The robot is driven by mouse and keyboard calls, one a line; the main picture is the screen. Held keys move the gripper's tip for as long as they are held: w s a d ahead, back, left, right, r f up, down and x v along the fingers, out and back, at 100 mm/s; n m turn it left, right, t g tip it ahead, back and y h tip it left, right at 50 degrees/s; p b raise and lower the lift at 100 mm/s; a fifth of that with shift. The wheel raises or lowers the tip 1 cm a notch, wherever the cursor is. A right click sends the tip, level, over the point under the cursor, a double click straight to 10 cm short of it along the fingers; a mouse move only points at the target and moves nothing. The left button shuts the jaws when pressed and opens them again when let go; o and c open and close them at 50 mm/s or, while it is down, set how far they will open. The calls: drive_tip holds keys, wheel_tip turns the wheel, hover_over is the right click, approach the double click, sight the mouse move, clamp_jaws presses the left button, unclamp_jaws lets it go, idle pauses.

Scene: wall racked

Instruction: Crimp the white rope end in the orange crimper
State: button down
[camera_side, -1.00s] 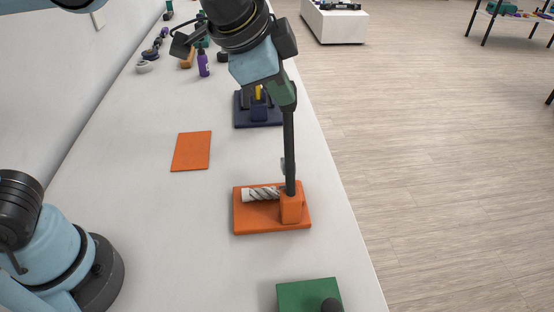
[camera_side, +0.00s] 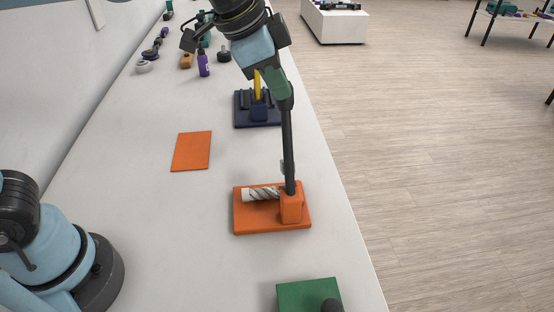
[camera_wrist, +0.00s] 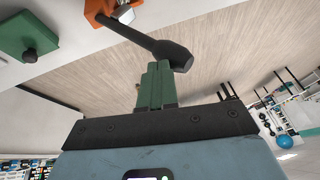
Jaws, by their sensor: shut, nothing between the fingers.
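The orange crimper (camera_side: 250,220) sits on the bench near its right edge, with an orange block (camera_side: 291,208) at its right end. Its long dark handle (camera_side: 288,145) stands nearly upright from that block. The white rope end (camera_side: 249,195), with grey twisted strands, lies across the crimper left of the block; its right end is hidden. My gripper (camera_side: 284,95) is shut and empty at the handle's top. In the wrist view, the green fingers (camera_wrist: 157,68) are together beside the handle's thick tip (camera_wrist: 177,56); I cannot tell whether they touch it.
An orange flat mat (camera_side: 191,151) lies left of the handle. A dark blue fixture (camera_side: 243,115) with a yellow part stands behind. A green block (camera_side: 305,297) with a dark knob is in front. Bottles and small items line the bench's far end. The bench's left middle is clear.

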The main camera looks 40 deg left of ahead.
drive_tip(key=w+a+f+g+h, duration=0.1)
drive_tip(key=w+a+f, duration=0.3)
drive_tip(key=f, duration=0.3)
drive_tip(key=w+a+f+n+g+h, duration=0.1)
drive_tip(key=w+a+f+g+h, duration=0.1)
drive_tip(key=w+a+f, duration=0.3)
drive_tip(key=shift+f+g, duration=0.3)
drive_tip(key=shift+f, duration=1.6)
drive_tip(key=w+a+r, duration=0.1)
drive_tip(key=a+r, duration=0.7)
drive_tip(key=r, duration=0.2)
drive_tip(key=shift+r+h, duration=0.3)
drive_tip(key=shift+r, duration=0.05)
drive_tip(key=c, duration=1.8)
unclamp_jaws()
drive_tip(key=shift+w, duration=0.1)
